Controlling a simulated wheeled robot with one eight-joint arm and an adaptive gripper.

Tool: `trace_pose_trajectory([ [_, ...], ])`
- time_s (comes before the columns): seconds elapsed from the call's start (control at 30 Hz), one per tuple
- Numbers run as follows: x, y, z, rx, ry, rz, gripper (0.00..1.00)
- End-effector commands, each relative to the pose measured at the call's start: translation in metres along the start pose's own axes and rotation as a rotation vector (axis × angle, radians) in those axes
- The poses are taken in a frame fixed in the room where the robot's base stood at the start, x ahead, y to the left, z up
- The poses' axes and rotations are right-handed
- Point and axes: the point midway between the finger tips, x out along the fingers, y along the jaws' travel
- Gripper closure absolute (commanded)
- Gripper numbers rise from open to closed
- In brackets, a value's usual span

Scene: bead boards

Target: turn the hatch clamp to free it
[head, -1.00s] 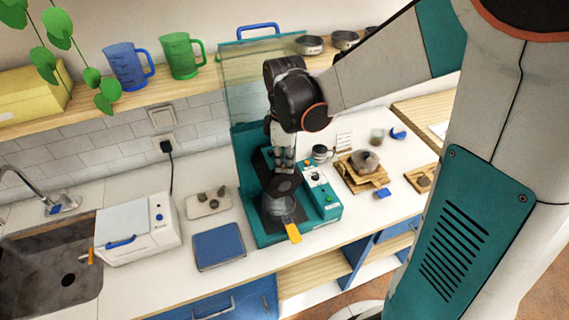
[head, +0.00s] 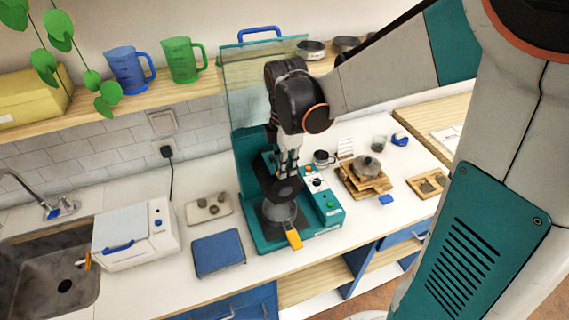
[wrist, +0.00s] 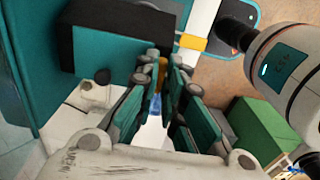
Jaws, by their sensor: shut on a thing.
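The teal machine (head: 252,214) stands on the counter with a clear raised panel (head: 249,84) topped by a blue handle. A dark round part with a yellow handle (head: 293,239) sits low at its front; the yellow handle also shows in the wrist view (wrist: 192,42). My gripper (head: 288,168) is over the machine, pointing down. In the wrist view my gripper (wrist: 163,82) is closed around a small orange-yellow piece (wrist: 162,70), which looks like the clamp. Most of this piece is hidden by the fingers, so its turn angle cannot be told.
The machine's control panel (head: 322,196) is close to the right of my gripper. A wooden stand with a grey pot (head: 368,166) is further right. A blue mat (head: 218,252) and a white appliance (head: 136,235) lie to the left. A shelf with jugs runs behind.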

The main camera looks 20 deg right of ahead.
Motion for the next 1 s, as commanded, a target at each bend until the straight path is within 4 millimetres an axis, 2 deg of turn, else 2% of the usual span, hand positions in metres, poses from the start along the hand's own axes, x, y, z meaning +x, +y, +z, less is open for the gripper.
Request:
trace_pose_trajectory([
  [0.3, -0.001, 0.001, 0.000, -0.002, -0.001, 0.001, 1.00],
  [0.33, -0.001, 0.001, 0.000, -0.002, -0.001, 0.001, 0.89],
  [0.4, -0.001, 0.001, 0.000, -0.002, -0.001, 0.001, 0.73],
  [0.43, 0.000, 0.001, 0.000, -0.002, -0.001, 0.001, 0.71],
  [0.8, -0.002, 0.000, 0.000, -0.001, 0.000, 0.000, 0.71],
  [1.0, -0.024, 0.000, 0.000, -0.001, 0.000, 0.000, 0.71],
])
